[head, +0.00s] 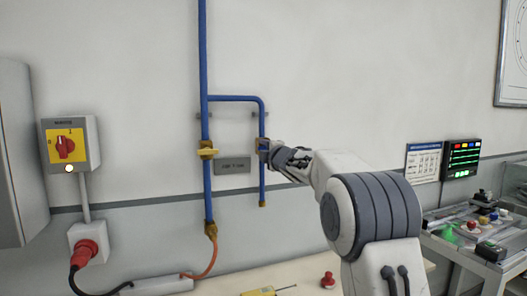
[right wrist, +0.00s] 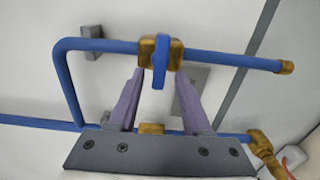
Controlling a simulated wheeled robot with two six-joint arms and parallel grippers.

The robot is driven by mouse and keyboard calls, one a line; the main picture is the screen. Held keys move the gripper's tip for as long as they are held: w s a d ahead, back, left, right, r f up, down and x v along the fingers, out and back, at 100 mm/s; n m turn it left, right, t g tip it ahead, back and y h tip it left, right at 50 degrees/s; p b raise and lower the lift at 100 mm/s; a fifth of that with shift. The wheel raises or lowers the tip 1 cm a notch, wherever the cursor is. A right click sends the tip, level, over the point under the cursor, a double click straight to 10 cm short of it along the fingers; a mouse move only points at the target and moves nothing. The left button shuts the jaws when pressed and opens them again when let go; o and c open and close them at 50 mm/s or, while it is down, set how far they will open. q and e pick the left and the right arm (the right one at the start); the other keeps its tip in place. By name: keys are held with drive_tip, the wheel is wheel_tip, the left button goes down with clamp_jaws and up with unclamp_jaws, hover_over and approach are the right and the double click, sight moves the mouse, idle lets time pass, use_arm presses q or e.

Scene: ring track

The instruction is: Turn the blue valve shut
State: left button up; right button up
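The blue valve handle (right wrist: 159,64) sits on a brass valve body (right wrist: 174,50) on the blue branch pipe (right wrist: 225,59). In the right wrist view the handle lies crosswise to that pipe. My right gripper (right wrist: 158,74) is open, with one finger on each side of the handle and a gap visible on both sides. In the head view my right gripper (head: 264,146) reaches the branch pipe (head: 262,119) from the right and hides most of this valve. My left gripper is out of view.
A red rotary switch (head: 65,147) is at left. A bench with several small items (head: 488,217) stands at right.

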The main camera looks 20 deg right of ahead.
drive_tip(key=shift+s, duration=0.1)
drive_tip(key=s+b, duration=0.3)
drive_tip(key=s, duration=0.7)
drive_tip(key=shift+s+d, duration=0.15)
drive_tip(key=shift+d, duration=0.05)
